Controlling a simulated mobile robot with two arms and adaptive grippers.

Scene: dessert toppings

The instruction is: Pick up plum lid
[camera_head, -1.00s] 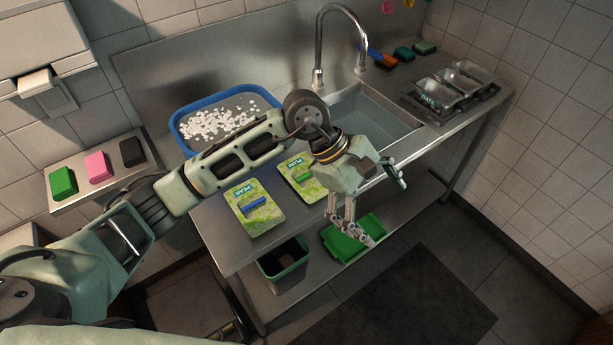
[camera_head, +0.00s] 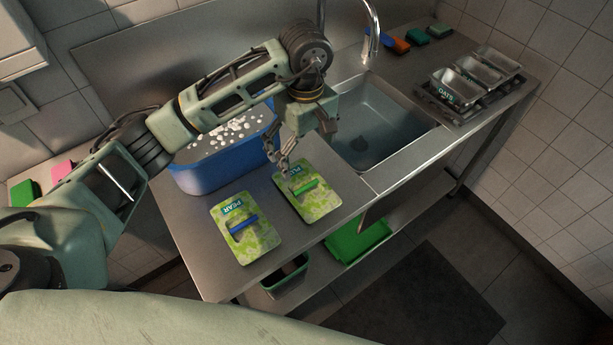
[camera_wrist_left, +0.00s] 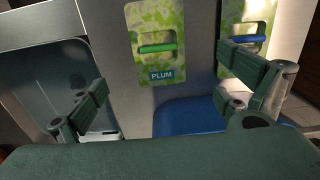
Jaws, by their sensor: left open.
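The plum lid (camera_head: 318,209) is a green patterned plate with a green handle and a PLUM label. It lies flat on the steel counter, left of the sink. In the left wrist view the plum lid (camera_wrist_left: 158,20) is ahead, between and beyond the fingers. My left gripper (camera_head: 284,163) is at the lid's far, labelled edge, and the fingers look to be above it. In the left wrist view my left gripper (camera_wrist_left: 169,80) is spread open with nothing between its fingers. My right gripper is not in view.
The similar pear lid (camera_head: 262,238) with a blue handle lies left of the plum lid. A blue tub (camera_head: 215,172) with white pieces stands behind them. The sink (camera_head: 385,130) is to the right. Metal tins (camera_head: 458,88), one labelled OATS, stand at the far right.

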